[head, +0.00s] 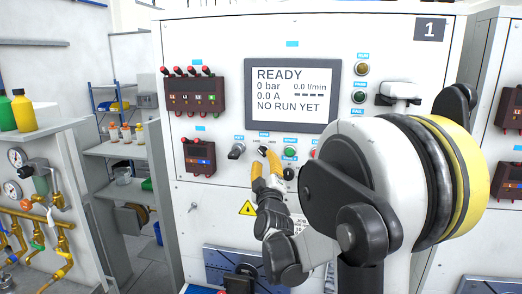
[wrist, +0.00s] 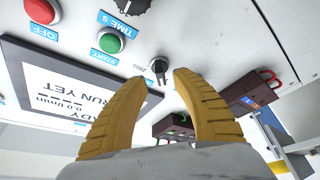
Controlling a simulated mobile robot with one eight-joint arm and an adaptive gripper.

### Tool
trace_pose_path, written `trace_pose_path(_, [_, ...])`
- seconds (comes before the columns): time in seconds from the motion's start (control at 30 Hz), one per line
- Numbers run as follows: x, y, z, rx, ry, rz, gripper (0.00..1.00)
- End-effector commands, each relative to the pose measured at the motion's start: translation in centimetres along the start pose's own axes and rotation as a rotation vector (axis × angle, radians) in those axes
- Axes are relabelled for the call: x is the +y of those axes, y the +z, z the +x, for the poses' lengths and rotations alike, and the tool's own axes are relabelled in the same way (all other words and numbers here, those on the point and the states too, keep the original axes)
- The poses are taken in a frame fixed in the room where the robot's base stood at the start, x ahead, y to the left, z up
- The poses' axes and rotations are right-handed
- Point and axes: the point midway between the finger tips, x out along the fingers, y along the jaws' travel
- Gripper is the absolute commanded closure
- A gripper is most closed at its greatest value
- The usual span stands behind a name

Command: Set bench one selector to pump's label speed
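Bench one's panel (head: 222,45) carries the number 1 plate (head: 430,29). My gripper (head: 266,170) has yellow fingers and is open around the knob; the wrist view (wrist: 161,76) shows a gap on both sides. Contact cannot be told. I cannot make out the pump's label.
The screen (head: 291,92) reads READY, 0 bar, 0.0 l/min, 0.0 A, NO RUN YET. The red off button (wrist: 40,10) and time knob (wrist: 128,6) are close by. Terminal blocks (head: 195,94) sit at left. A shelf with bottles (head: 114,132) stands further left.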

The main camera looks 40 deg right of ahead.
Motion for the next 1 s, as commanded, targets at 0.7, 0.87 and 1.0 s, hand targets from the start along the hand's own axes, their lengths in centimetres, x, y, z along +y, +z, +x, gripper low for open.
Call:
trace_pose_path(0.7, [0.0, 0.0, 4.5, 0.000, -0.002, 0.001, 0.89])
trace_pose_path(0.87, [0.0, 0.0, 4.5, 0.000, -0.002, 0.002, 1.00])
trace_pose_path(1.0, [0.0, 0.0, 4.5, 0.000, 0.000, 0.005, 1.00])
